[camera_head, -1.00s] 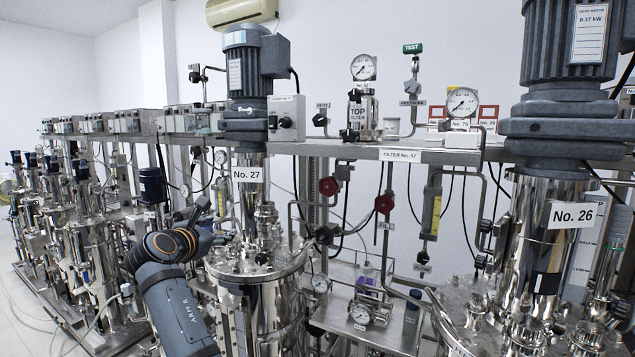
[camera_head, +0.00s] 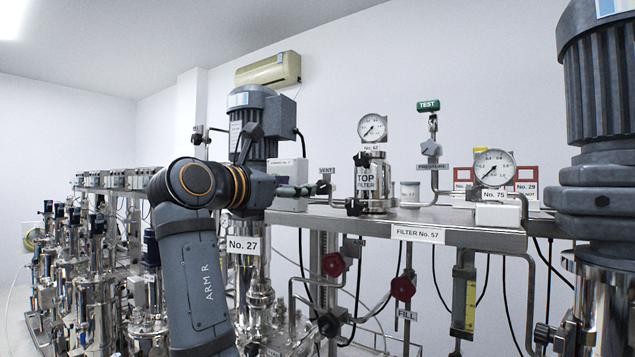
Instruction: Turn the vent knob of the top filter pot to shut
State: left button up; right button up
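The top filter pot (camera_head: 373,205) is a steel canister labelled TOP FILTER on the shelf, with a round gauge (camera_head: 372,128) above it. To its left, under a VENT label (camera_head: 326,170), is a dark vent knob (camera_head: 323,187). An arm marked ARM R rises from the lower left. Its gripper (camera_head: 306,190) points right, with the slim fingertips right beside the vent knob. I cannot tell whether they touch it or how far apart the fingers are. My other gripper is not in view.
A pale box (camera_head: 290,172) stands close behind the gripper. The motor of No. 27 (camera_head: 254,115) is behind the arm. Red valve wheels (camera_head: 403,288) hang below the shelf.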

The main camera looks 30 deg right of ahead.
aim_at(320, 188)
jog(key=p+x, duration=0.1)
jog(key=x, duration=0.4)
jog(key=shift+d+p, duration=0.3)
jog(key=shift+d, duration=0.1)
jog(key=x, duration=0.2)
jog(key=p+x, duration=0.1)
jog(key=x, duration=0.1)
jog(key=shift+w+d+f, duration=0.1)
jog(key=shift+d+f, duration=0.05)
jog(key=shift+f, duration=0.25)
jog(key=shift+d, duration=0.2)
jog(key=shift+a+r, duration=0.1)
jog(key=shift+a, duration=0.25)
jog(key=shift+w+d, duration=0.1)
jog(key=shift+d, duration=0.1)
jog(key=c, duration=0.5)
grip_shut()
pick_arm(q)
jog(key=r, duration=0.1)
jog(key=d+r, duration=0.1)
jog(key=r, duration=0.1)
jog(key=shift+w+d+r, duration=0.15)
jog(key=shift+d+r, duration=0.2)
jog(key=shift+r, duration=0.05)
